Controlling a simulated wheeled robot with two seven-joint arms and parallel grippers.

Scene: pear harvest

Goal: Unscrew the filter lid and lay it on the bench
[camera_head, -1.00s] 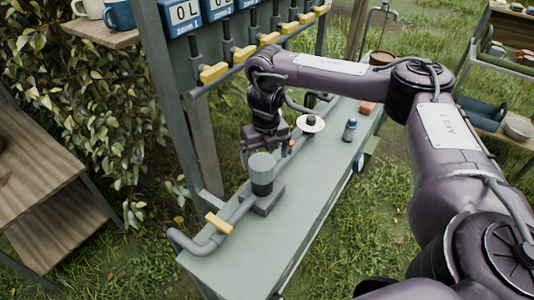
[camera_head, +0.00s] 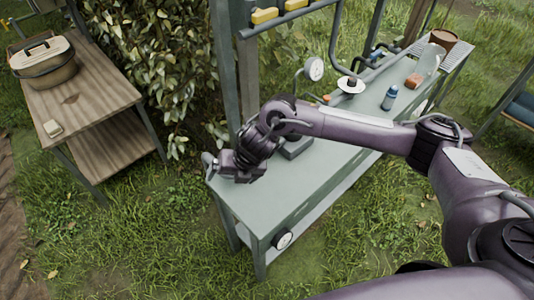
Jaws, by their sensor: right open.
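My right gripper (camera_head: 228,166) is over the near-left end of the green bench (camera_head: 262,198). It is open; its fingers are small and partly lost against the hand. The grey base block (camera_head: 297,149) of the filter shows just behind my right forearm, on the bench. My arm hides the filter body above it, and I cannot make out the lid. My left gripper is not in view.
Farther along the bench are a white disc with a dark knob (camera_head: 350,85), a blue bottle (camera_head: 390,97) and an orange block (camera_head: 413,81). A gauge (camera_head: 313,68) stands behind. A wooden table (camera_head: 85,97) with a lidded basket (camera_head: 43,60) is at left.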

